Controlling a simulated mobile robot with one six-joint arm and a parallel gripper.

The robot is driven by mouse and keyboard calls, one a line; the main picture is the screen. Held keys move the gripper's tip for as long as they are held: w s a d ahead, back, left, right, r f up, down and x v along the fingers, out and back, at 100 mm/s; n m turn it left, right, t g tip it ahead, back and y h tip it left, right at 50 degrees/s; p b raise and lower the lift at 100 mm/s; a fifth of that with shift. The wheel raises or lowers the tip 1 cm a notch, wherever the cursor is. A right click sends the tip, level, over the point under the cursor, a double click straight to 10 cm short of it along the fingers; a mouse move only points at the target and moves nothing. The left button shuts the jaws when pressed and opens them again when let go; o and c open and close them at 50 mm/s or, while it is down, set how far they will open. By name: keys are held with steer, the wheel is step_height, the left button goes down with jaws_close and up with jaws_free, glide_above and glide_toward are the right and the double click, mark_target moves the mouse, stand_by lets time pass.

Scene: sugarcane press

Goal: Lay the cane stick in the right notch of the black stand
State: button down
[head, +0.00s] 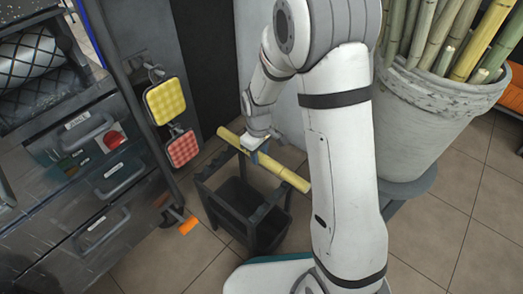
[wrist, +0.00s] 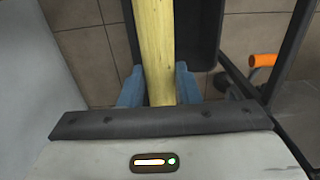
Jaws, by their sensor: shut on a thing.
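The cane stick (head: 285,174) is long, yellow and jointed. My gripper (head: 257,152) is shut on it near its middle. It slants from upper left to lower right in the head view, over the back part of the black stand (head: 222,207). I cannot tell whether it touches the stand. In the wrist view the cane stick (wrist: 154,40) runs up the picture between the blue fingers of my gripper (wrist: 157,88). The stand's notches are small and partly hidden in the head view.
A black bin (head: 245,197) sits inside the stand. On the left is a dark machine with drawers (head: 95,170), with yellow (head: 166,101) and red (head: 183,149) pads beside it. A large white pot (head: 432,115) of canes stands at right.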

steer(key=shift+f, duration=0.2)
steer(key=c, duration=1)
jaws_free()
step_height(320, 180, up, 8)
steer(key=p, duration=0.4)
steer(key=shift+r, duration=0.1)
steer(key=s+d+r+m+t+p, duration=0.1)
steer(key=s+d+r+m+p, duration=0.2)
steer(key=s+r+p, duration=0.3)
steer(key=s+d+r+m+p, duration=0.3)
steer(key=s+r+p, duration=0.3)
steer(key=r+p, duration=1)
steer(key=s+d+r+m+t+p, duration=0.1)
steer(key=s+d+r+m+p, duration=0.2)
steer(key=r+p, duration=0.8)
steer(key=s+d+r, duration=0.1)
steer(key=s+r, duration=0.1)
steer(key=r, duration=0.6)
steer(key=s+d+r, duration=0.1)
steer(key=s+r, duration=0.1)
steer(key=r, duration=0.7)
steer(key=shift+r+t+p, duration=0.3)
steer(key=shift+p, duration=0.1)
steer(key=shift+f, duration=0.1)
steer(key=shift+c, duration=0.3)
